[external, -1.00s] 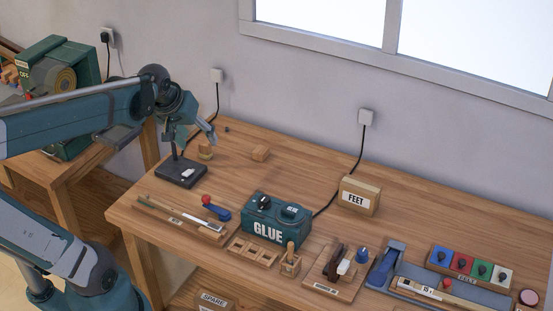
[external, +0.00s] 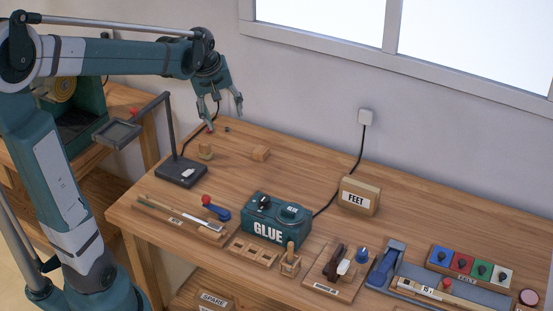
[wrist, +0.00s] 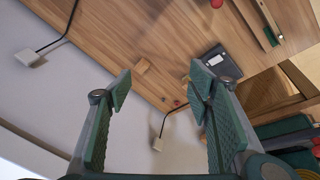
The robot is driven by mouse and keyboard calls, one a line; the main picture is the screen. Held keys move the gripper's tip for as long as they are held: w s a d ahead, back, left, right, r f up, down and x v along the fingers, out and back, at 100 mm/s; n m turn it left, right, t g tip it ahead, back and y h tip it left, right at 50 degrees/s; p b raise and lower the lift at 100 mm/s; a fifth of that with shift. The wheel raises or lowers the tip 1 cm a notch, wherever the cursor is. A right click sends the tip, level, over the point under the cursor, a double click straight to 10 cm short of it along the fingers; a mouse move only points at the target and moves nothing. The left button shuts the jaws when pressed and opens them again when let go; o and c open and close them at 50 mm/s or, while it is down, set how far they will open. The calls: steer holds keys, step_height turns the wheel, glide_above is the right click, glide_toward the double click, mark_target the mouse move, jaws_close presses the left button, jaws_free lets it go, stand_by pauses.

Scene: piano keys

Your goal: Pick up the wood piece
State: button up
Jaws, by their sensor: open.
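In the wrist view, the two green-padded fingers (wrist: 163,88) are wide apart with nothing between the pads. It is apart from both wooden pieces.
A magnifier lamp on a dark base (external: 181,172) stands left of the pieces. A teal GLUE box (external: 272,222) and a FEET box (external: 359,196) stand farther right. Tools and trays line the front edge. The bench around the plain block is clear.

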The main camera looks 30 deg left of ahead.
steer(key=w+a+f+n+g, duration=0.15)
steer(key=w+f+n, duration=0.5)
steer(key=w, duration=0.75)
steer(key=n+g+p, duration=0.2)
steer(key=n, duration=0.1)
glide_toward(259, 149)
steer(key=shift+f, duration=0.2)
steer(key=shift+w+a+f, duration=0.1)
steer(key=shift+w+f, duration=0.05)
steer(key=shift+f, duration=0.4)
steer(key=shift+f, duration=1.25)
steer(key=shift+f, duration=0.1)
steer(key=shift+f+b, duration=0.6)
steer(key=shift+f, duration=1.9)
